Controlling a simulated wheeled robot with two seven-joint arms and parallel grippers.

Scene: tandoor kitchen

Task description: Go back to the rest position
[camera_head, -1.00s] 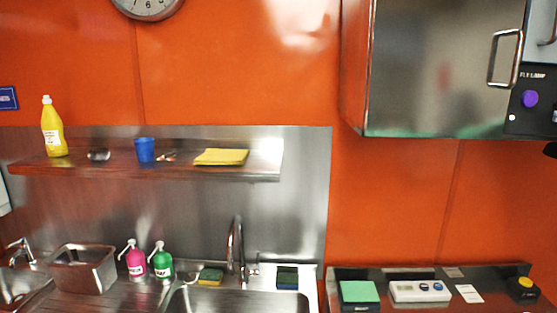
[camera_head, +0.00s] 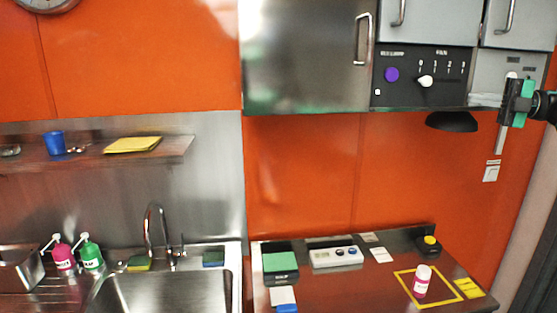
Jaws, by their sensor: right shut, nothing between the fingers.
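My right gripper (camera_head: 508,98) shows at the right edge, black with a green part, its arm coming in from the right. It is raised in front of the wall, just right of the dark control panel (camera_head: 420,76) with a purple button and a white knob. The gripper is shut and holds nothing. A pale upright strip shows below it. My left gripper is not in view.
Steel cabinets (camera_head: 300,60) hang on the orange wall. A dark counter (camera_head: 345,285) bears a small bottle (camera_head: 421,281) inside a yellow square outline, and a yellow-topped button (camera_head: 430,243). A sink (camera_head: 165,297) and a shelf (camera_head: 90,160) are at left.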

